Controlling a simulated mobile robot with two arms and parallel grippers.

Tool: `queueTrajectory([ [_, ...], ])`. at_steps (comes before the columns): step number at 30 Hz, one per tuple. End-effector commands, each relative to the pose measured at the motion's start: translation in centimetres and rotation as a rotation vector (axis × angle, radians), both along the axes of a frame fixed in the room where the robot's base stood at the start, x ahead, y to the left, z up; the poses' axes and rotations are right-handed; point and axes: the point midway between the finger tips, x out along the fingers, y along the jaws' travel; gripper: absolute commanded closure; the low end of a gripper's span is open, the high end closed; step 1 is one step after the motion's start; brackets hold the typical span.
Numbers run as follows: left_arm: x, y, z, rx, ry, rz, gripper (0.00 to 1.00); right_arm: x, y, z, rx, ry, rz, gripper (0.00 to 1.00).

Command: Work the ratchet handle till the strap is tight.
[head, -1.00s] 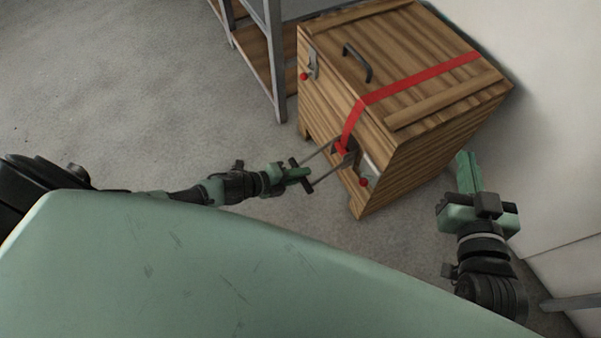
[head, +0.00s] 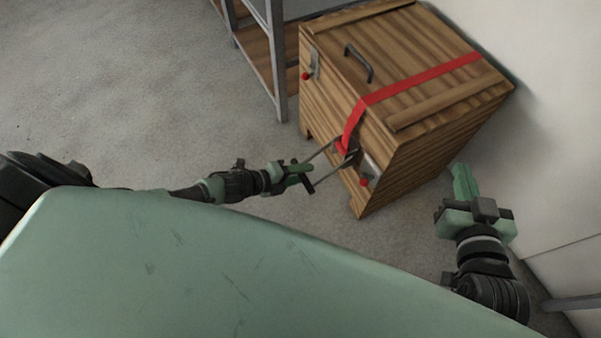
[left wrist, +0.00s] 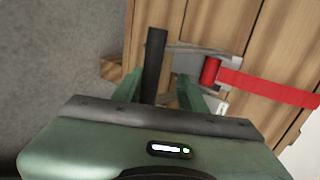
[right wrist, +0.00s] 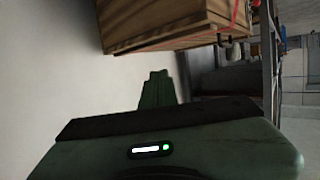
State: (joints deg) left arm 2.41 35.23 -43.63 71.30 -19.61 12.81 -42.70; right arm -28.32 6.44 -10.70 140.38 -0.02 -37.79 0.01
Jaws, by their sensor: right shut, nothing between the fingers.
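A wooden crate (head: 420,150) has a red strap (head: 420,83) over its lid and down its front. The strap runs to a metal ratchet (head: 349,150) on the front. Two thin rods lead from it to a dark handle bar (head: 309,186). My left gripper (head: 302,168) is at this bar. In the left wrist view the bar (left wrist: 155,60) stands between the two green fingers (left wrist: 160,85), with a gap seen on the right side, so the fingers look open around it. My right gripper (head: 463,180) is shut and empty, right of the crate, clear of it.
A metal shelf rack (head: 275,60) with wooden boards stands behind the crate's left side. A white wall (head: 560,130) is close on the right. Another latch with a red knob (head: 306,76) and a black lid handle (head: 358,62) are on the crate. Grey floor lies free at left.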

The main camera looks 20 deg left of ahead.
Motion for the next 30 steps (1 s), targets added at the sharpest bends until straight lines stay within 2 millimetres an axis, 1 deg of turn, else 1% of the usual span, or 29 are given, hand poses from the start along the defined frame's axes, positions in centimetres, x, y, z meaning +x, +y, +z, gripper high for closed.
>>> queueTrajectory([
  [5,-0.1,0.1,0.1,0.001,0.001,0.000,0.59,0.0,0.0,0.1,0.000,0.002,0.000,1.00],
  [8,-0.6,0.5,0.4,0.001,0.002,0.000,0.59,-0.5,-0.2,-0.8,-0.012,0.053,-0.002,1.00],
  [14,-2.3,1.7,1.7,0.002,0.002,0.000,0.59,-2.6,-1.3,-4.0,-0.057,0.242,-0.016,1.00],
  [18,-3.6,2.8,2.6,0.002,0.002,0.000,0.59,-4.7,-2.2,-6.2,-0.090,0.385,-0.026,1.00],
  [21,-4.4,3.4,3.1,0.001,0.002,0.000,0.59,-6.1,-2.7,-7.4,-0.109,0.470,-0.032,1.00],
  [25,-5.0,3.9,3.6,-0.001,0.001,0.000,0.59,-7.5,-3.2,-8.4,-0.125,0.547,-0.038,1.00],
  [30,-5.4,4.2,3.8,0.000,0.001,0.000,0.59,-8.3,-3.4,-8.9,-0.134,0.590,-0.041,1.00],
])
